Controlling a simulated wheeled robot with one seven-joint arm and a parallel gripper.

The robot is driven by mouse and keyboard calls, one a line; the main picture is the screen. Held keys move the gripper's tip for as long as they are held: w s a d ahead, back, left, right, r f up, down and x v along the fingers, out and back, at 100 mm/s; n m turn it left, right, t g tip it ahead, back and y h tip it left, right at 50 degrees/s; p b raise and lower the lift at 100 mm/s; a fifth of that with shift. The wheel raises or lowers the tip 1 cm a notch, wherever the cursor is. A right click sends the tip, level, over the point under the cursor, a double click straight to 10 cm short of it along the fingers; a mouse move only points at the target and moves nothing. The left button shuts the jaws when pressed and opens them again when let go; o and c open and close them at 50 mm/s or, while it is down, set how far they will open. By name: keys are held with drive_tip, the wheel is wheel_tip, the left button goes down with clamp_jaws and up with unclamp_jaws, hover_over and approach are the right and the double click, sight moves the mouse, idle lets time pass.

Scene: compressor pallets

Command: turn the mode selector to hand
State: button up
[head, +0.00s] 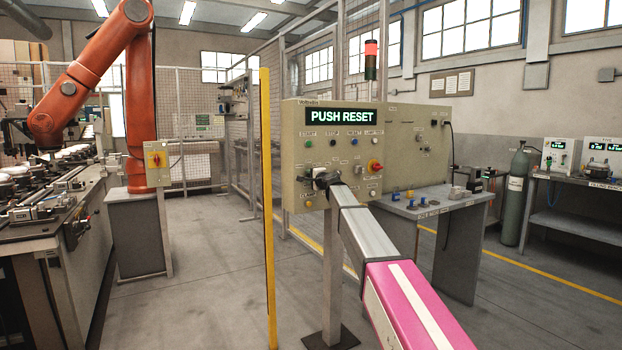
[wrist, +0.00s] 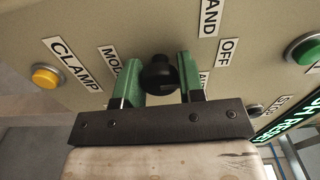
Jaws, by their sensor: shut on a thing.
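The mode selector (wrist: 158,72) is a black knob on the beige control panel (head: 345,108). In the wrist view it sits between the green fingers of my gripper (wrist: 161,78), which is shut on it. The labels HAND (wrist: 210,17), OFF (wrist: 228,52) and a partly hidden MODE (wrist: 110,59) are printed around the knob. A third position label is mostly covered by the right finger. Which position the knob points to cannot be told. In the head view my gripper (head: 322,180) is at the panel's lower left and hides the knob.
The panel display (head: 341,117) reads PUSH RESET. A yellow CLAMP button (wrist: 45,76) and a green button (wrist: 304,51) flank the knob in the wrist view. A red emergency stop (head: 375,166) sits to the right. A yellow post (head: 267,210) stands left of the panel.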

drive_tip(key=n, duration=0.4)
drive_tip(key=shift+n, duration=2.1)
drive_tip(key=o, duration=0.9)
drive_tip(key=shift+s, duration=0.1)
drive_tip(key=v, duration=1)
drive_tip(key=shift+s+d, duration=0.25)
drive_tip(key=shift+d, duration=0.05)
